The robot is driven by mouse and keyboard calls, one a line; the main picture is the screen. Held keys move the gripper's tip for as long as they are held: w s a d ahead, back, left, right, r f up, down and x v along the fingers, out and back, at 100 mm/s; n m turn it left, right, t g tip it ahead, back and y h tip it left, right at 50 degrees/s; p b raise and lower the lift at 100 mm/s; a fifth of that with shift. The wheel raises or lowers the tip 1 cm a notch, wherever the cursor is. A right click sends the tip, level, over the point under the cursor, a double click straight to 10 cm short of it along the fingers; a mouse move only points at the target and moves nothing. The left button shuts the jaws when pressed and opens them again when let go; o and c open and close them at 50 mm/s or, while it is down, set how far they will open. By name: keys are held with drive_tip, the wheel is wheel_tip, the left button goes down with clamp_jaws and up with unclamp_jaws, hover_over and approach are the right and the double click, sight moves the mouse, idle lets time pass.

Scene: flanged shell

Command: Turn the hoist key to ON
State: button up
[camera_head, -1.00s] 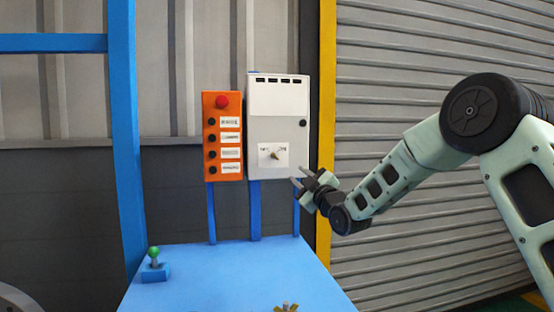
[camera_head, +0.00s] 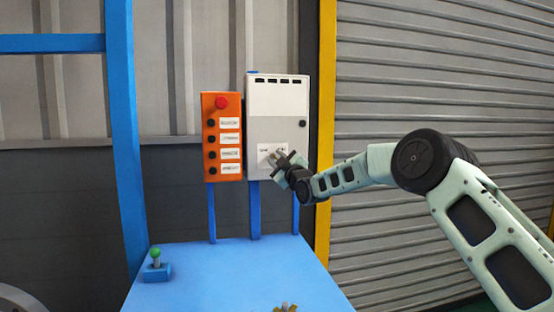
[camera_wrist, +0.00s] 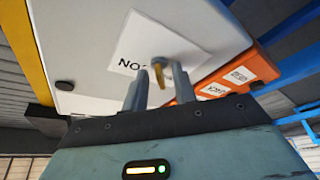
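The hoist key (camera_wrist: 159,72) is a small brass-coloured key on a white label (camera_wrist: 152,50) on the front of the pale grey box (camera_head: 279,100). In the wrist view the label appears turned over, with the letters of ON left of the key. My gripper (camera_head: 278,157) is at the label, and its fingers show in the wrist view (camera_wrist: 160,72). They are open, one on each side of the key, with gaps visible. I cannot tell how deep the key sits between them. In the head view my gripper covers the key.
An orange button panel (camera_head: 208,160) with a red knob (camera_head: 221,103) stands just left of the box. A blue table (camera_head: 235,275) below carries a green-topped lever (camera_head: 155,254). A yellow post (camera_head: 326,120) and a roller shutter (camera_head: 430,90) are to the right.

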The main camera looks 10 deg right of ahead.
drive_tip(key=shift+c, duration=0.4)
clamp_jaws()
drive_tip(key=shift+f+m+b, duration=0.15)
drive_tip(key=shift+m+b, duration=0.25)
drive_tip(key=shift+b, duration=0.2)
drive_tip(key=m+h+b, duration=0.2)
drive_tip(key=m+h, duration=0.2)
drive_tip(key=m, duration=0.4)
drive_tip(key=m+h+b, duration=0.2)
drive_tip(key=m+h, duration=0.1)
drive_tip(key=m, duration=0.5)
drive_tip(key=a+m+h+b, duration=0.1)
drive_tip(key=m+h, duration=0.3)
drive_tip(key=m, duration=0.4)
drive_tip(key=shift+r+h+b, duration=0.3)
drive_tip(key=shift+b, duration=0.6)
drive_tip(key=shift+m, duration=0.4)
